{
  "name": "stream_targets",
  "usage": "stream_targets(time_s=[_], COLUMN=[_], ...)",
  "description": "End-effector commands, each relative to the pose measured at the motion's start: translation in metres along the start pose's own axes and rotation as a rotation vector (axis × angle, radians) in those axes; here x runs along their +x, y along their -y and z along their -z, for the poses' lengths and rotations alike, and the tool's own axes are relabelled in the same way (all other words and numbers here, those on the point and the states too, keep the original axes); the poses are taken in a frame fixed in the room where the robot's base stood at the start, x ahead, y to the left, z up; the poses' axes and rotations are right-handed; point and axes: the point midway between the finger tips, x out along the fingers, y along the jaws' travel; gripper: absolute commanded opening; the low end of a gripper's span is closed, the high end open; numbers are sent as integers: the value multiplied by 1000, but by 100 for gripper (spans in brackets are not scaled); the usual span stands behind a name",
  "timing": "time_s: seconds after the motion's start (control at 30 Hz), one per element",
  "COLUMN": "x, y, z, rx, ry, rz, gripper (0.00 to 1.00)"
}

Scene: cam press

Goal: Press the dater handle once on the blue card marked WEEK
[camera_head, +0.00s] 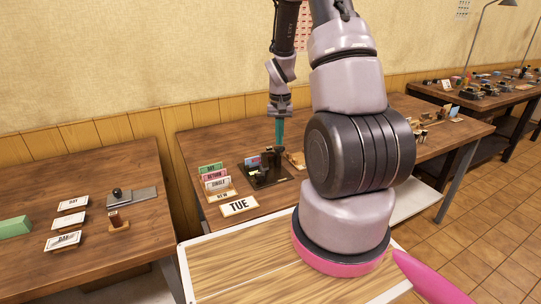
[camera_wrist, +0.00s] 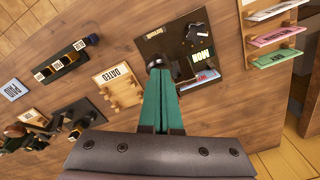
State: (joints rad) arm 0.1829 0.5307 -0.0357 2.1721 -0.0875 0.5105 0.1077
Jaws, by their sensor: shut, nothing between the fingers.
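My gripper (camera_head: 280,136) has teal fingers pressed together, pointing down over a dark tray (camera_head: 268,181) on the middle table. In the wrist view the shut fingers (camera_wrist: 157,72) end at a round dark knob (camera_wrist: 155,61), which looks like the top of the dater handle. I cannot tell whether they touch it. I cannot read WEEK on any card. My fingers hide part of the tray.
A rack of coloured cards (camera_head: 213,180) and a TUE card (camera_head: 239,206) stand left of the tray. A DATED holder (camera_wrist: 118,84) and a dark stamp rack (camera_wrist: 62,60) lie on the tray's other side. A left table (camera_head: 120,255) holds white cards and a green block.

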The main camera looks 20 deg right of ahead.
Motion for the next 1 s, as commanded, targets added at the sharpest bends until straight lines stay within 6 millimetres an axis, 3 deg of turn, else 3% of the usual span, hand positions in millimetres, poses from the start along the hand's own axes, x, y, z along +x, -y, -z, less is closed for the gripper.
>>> stream_targets(time_s=[0.6,1.0], x=[-15,-46], y=[0,0], z=[0,1], rx=[0,0], ry=[-2,-3], rz=[0,1], gripper=[0,0])
